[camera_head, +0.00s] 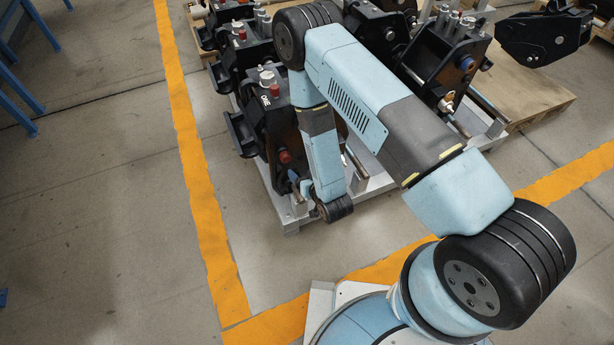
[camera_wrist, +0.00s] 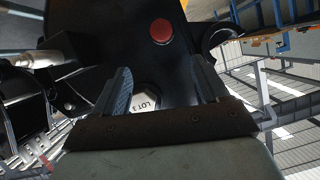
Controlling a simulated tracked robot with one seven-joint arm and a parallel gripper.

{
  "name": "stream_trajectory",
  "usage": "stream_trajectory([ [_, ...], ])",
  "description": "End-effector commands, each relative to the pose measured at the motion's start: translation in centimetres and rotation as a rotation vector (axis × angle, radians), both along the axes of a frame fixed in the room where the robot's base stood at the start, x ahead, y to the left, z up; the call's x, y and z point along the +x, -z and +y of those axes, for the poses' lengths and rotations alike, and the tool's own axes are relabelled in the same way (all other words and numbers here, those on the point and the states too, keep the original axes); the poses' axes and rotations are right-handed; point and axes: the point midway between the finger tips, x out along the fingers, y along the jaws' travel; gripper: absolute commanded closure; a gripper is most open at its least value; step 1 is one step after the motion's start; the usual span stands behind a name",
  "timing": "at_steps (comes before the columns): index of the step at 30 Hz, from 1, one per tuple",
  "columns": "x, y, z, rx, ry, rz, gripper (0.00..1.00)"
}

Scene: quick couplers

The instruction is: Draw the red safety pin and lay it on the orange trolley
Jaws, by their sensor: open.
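In the wrist view a round red knob (camera_wrist: 162,28), likely the red safety pin's head, sits on a black coupler (camera_wrist: 185,62). My gripper (camera_wrist: 160,82) is open, its two fingers apart and empty, short of the knob in the picture. In the head view a red knob (camera_head: 285,156) is on the near lower side of the front coupler (camera_head: 285,125). My gripper (camera_head: 297,183) is close below it, partly hidden by my wrist. I cannot make out the orange trolley for certain in either view.
Several black couplers with red and silver fittings stand on a grey metal rack (camera_head: 292,222). A wooden pallet (camera_head: 535,98) is at the upper right with another black coupler (camera_head: 545,38). Blue metal frames (camera_head: 18,85) stand at far left.

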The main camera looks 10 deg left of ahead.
Motion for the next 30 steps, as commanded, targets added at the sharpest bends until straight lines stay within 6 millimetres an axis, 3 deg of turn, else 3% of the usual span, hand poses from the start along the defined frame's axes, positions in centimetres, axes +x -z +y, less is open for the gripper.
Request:
stream_trajectory([
  [4,-0.5,0.6,0.0,0.005,-0.006,-0.005,0.26],
  [8,0.2,1.0,0.5,0.007,-0.005,-0.008,0.26],
  [30,8.5,5.1,6.5,0.006,-0.004,-0.007,0.26],
])
